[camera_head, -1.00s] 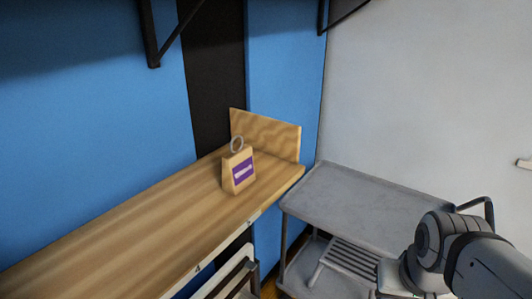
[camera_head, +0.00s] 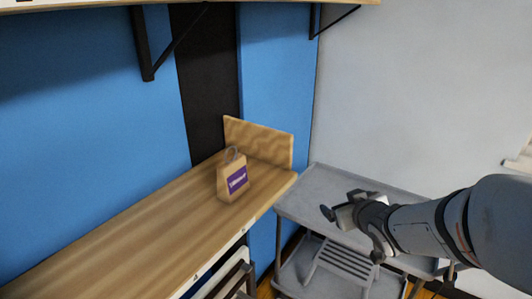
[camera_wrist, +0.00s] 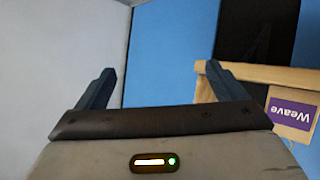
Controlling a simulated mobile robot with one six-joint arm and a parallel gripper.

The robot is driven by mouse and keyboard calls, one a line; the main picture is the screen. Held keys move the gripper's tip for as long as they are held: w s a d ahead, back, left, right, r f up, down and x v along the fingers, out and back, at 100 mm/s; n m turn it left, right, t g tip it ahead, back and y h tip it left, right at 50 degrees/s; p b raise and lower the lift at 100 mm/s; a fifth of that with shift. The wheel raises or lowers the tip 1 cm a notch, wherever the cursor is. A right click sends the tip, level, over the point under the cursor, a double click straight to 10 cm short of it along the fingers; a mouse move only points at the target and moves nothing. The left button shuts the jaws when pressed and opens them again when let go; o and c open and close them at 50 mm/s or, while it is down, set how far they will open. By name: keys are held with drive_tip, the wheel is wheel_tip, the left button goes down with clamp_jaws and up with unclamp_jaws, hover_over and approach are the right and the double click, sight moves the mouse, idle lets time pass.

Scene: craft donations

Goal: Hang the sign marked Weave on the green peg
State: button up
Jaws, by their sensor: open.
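The sign marked Weave is a tan, box-like piece (camera_head: 231,180) with a purple label and a grey loop on top. It stands upright on the wooden counter in the head view. Its purple label (camera_wrist: 291,113) shows upside down at the right edge of the wrist view, where the word Weave is legible. My gripper (camera_head: 342,209) is over the grey cart, to the right of the sign and apart from it. In the wrist view its fingers (camera_wrist: 162,70) are spread with nothing between them. No green peg is visible in these frames.
The wooden counter (camera_head: 110,246) is clear left of the sign, with an upright wooden board (camera_head: 262,142) at its far end. A grey cart (camera_head: 305,203) stands right of the counter. A shelf (camera_head: 90,7) with black brackets hangs above. Blue and white walls meet behind.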

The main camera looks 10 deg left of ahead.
drive_tip(key=a+n+y+p, duration=0.1)
drive_tip(key=a+n+y, duration=0.2)
drive_tip(key=a+y, duration=0.35)
drive_tip(key=n+g+y+p, duration=0.1)
drive_tip(key=n+g+y, duration=0.3)
drive_tip(key=g+y, duration=0.15)
approach(237, 171)
wheel_tip(237, 171, down, 4)
drive_tip(key=s+d, duration=0.1)
drive_tip(key=d, duration=0.1)
drive_tip(key=shift+t+y, duration=0.35)
drive_tip(key=shift+y, duration=0.05)
drive_tip(key=x, duration=1.3)
drive_tip(key=shift+a+r, duration=0.1)
drive_tip(key=shift+a, duration=0.1)
drive_tip(key=shift+c, duration=0.3)
drive_tip(key=c, duration=0.7)
drive_tip(key=shift+o, duration=0.2)
drive_tip(key=shift+s+r+p, duration=0.1)
drive_tip(key=shift+r+p, duration=0.3)
drive_tip(key=shift+r, duration=1.15)
drive_tip(key=shift+s+d+f, duration=0.1)
drive_tip(key=shift+d, duration=0.45)
drive_tip(key=b+v, duration=0.1)
drive_tip(key=v, duration=1.4)
